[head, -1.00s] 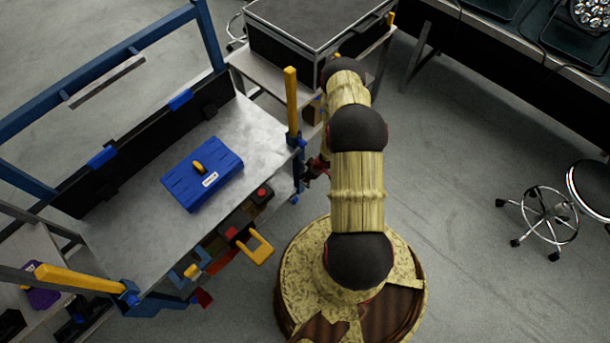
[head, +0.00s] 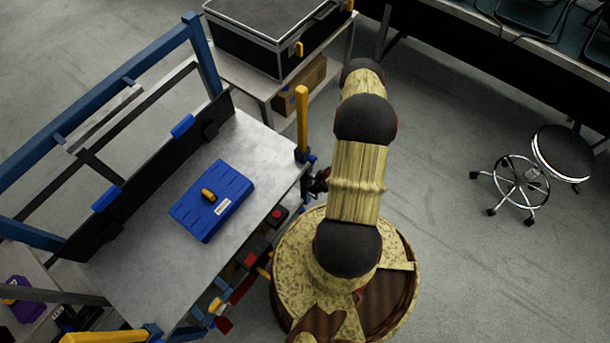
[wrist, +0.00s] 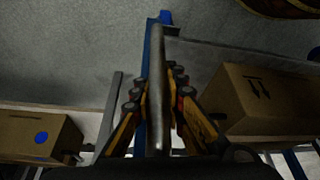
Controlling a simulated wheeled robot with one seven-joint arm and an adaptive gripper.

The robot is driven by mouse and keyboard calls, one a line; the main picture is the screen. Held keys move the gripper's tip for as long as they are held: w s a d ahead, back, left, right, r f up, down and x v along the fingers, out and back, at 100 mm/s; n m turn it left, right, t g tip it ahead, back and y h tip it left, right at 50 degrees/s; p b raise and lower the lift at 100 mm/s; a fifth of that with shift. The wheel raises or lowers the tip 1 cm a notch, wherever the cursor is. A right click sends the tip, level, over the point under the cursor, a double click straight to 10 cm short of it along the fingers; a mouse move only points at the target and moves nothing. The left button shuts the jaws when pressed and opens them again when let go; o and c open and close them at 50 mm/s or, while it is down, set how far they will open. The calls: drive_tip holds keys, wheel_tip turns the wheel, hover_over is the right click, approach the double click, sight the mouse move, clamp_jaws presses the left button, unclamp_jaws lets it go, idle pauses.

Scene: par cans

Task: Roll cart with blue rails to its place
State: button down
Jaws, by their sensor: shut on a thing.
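The cart with blue rails (head: 105,97) stands at the left in the head view, with a grey metal top and yellow upright handles. A blue case (head: 212,200) lies on its top. My gripper is hidden by my arm and the cart's edge in the head view. In the wrist view my gripper (wrist: 156,95) has yellow fingers on both sides of a grey bar (wrist: 158,120), with a blue rail just behind it. It is shut on this bar of the cart. The place for the cart cannot be made out.
A table with a black hard case (head: 270,40) stands beyond the cart, with a cardboard box (head: 300,90) under it. A round stool (head: 555,155) stands at the right. A black-fronted bench (head: 480,50) runs along the upper right. Floor between my base and the stool is clear.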

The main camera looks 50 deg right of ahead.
drive_tip(key=shift+s+d+r, duration=0.1)
drive_tip(key=shift+s+d, duration=0.1)
drive_tip(key=shift+s, duration=0.65)
drive_tip(key=shift+s+d+f, duration=0.1)
drive_tip(key=shift+s+d, duration=0.1)
drive_tip(key=shift+s, duration=0.6)
drive_tip(key=shift+s+d+r, duration=0.1)
drive_tip(key=shift+s+d, duration=0.1)
drive_tip(key=shift+s, duration=0.65)
drive_tip(key=c, duration=2.1)
unclamp_jaws()
drive_tip(key=o, duration=0.3)
drive_tip(key=shift+s+a, duration=0.1)
drive_tip(key=shift+a, duration=0.15)
drive_tip(key=shift+o, duration=0.2)
drive_tip(key=v, duration=1.2)
